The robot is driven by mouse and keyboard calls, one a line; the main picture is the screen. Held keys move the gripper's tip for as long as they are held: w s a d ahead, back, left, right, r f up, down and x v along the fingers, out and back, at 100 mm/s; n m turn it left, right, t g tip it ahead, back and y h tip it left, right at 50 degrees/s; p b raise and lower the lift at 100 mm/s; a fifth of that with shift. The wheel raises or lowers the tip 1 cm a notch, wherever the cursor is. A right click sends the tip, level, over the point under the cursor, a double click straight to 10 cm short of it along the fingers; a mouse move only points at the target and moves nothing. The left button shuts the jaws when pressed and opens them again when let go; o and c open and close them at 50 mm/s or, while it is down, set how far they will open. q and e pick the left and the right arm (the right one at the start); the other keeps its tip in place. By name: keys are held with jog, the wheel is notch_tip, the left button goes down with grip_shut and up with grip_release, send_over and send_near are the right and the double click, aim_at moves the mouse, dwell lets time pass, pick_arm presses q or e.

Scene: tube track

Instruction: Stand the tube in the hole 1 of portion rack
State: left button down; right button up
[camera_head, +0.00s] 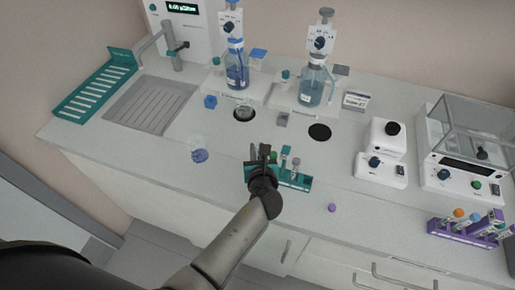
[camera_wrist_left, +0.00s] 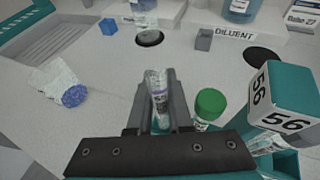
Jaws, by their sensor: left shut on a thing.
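My left gripper (camera_head: 263,152) is over the left part of a teal rack (camera_head: 303,182) near the counter's middle. In the left wrist view its jaws (camera_wrist_left: 158,88) are shut on a clear, uncapped tube (camera_wrist_left: 157,100) with a printed label. The tube stands roughly upright between the fingers; its lower end is hidden, so I cannot tell whether it sits in a hole. A green-capped tube (camera_wrist_left: 209,106) is just right of the jaws. A teal block marked 56 (camera_wrist_left: 287,92) is farther right. My right gripper is not in view.
A clear container with a blue cap (camera_head: 200,155) lies left of the rack. A loose purple cap (camera_head: 332,207) is right of it. Dispenser bottles (camera_head: 236,68) stand behind; a purple tube rack (camera_head: 463,233) is far right. The counter in front is mostly clear.

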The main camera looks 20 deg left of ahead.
pick_arm(q)
jog(key=shift+f, duration=0.25)
jog(key=shift+f+b, duration=0.35)
jog(key=shift+b, duration=0.05)
jog(key=c, duration=0.8)
grip_release()
jog(key=shift+o, duration=0.2)
